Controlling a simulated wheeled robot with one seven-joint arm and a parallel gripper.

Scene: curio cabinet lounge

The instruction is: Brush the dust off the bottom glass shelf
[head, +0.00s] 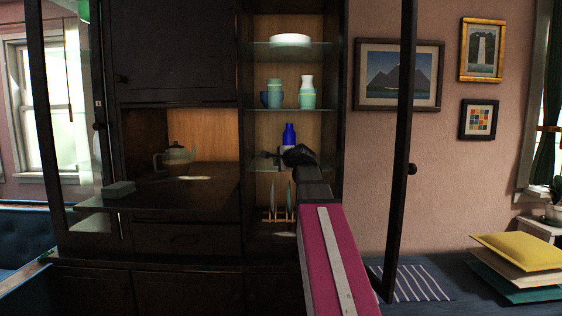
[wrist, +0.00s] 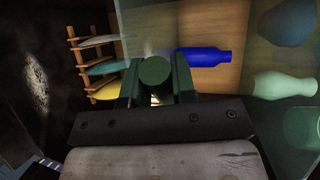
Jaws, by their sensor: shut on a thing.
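The bottom glass shelf (head: 262,171) is in the narrow right bay of the dark cabinet, and a blue bottle (head: 290,133) stands on it. The bottle also shows sideways in the wrist view (wrist: 203,57). My gripper (head: 297,156) is in front of this bay at about the shelf's height and hides part of it. In the wrist view my gripper (wrist: 156,88) is shut on a dark green round handle (wrist: 155,70), seen end-on. Its far end and any bristles are hidden. A faint pale smudge shows near the handle; I cannot tell if it is dust.
A wooden rack (head: 278,215) with plates stands below the shelf. Cups and a pale vase (head: 306,92) stand on the shelf above, white plates (head: 290,40) higher up. A teapot (head: 176,156) sits left. Open doors flank the cabinet; the right door's frame (head: 401,160) is near my arm.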

